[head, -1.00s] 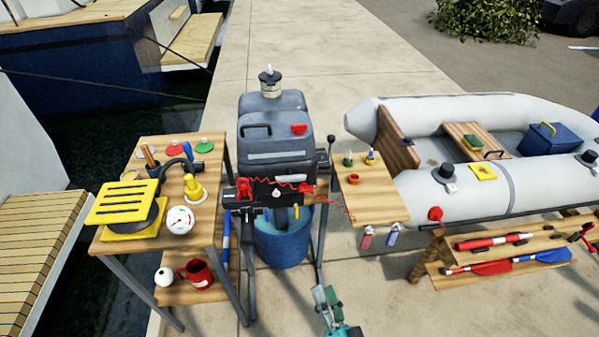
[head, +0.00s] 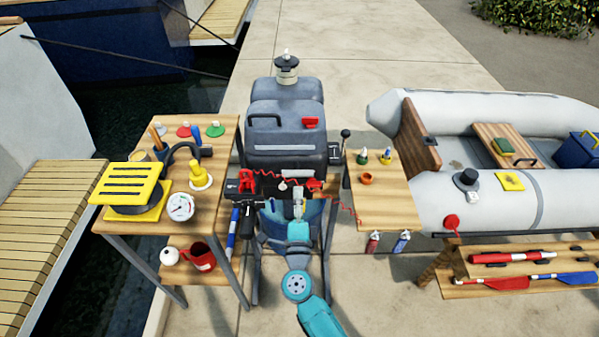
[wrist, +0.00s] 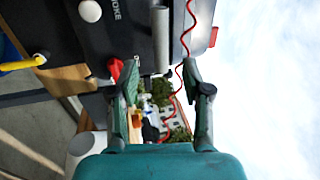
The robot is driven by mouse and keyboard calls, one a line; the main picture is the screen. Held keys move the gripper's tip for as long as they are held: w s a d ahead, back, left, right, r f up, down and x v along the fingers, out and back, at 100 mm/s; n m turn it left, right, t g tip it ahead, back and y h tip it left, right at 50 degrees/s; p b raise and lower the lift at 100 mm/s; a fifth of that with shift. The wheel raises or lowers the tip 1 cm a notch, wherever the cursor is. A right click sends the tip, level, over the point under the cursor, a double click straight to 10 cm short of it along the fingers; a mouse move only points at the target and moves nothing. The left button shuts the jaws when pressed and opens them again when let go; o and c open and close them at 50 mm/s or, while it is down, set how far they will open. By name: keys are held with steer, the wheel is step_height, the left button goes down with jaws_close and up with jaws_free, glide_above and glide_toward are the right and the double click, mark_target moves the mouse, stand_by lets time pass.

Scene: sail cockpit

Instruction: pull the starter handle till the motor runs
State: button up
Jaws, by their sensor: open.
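The grey outboard motor (head: 287,150) stands on a stand in front of me. A small red part (head: 315,184) on its near face looks like the starter handle, but its shape is partly hidden. In the wrist view a red part (wrist: 115,68) shows just beside the left finger, outside the jaws. My gripper (head: 299,192) is open and empty, close in front of the motor's lower face. In the wrist view my gripper (wrist: 161,76) has its fingers spread, with a coiled red cord (wrist: 186,35) passing behind the gap. A white knob (wrist: 90,11) sits by the choke label.
A small side shelf (head: 395,205) stands right of the motor. A blue bucket (head: 275,235) is under the motor. A grey dinghy (head: 520,195) lies on the right.

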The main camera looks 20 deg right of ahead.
mark_target(298, 174)
steer(key=x, duration=0.8)
steer(key=shift+w, duration=0.1)
steer(key=shift+c, duration=0.2)
jaws_close()
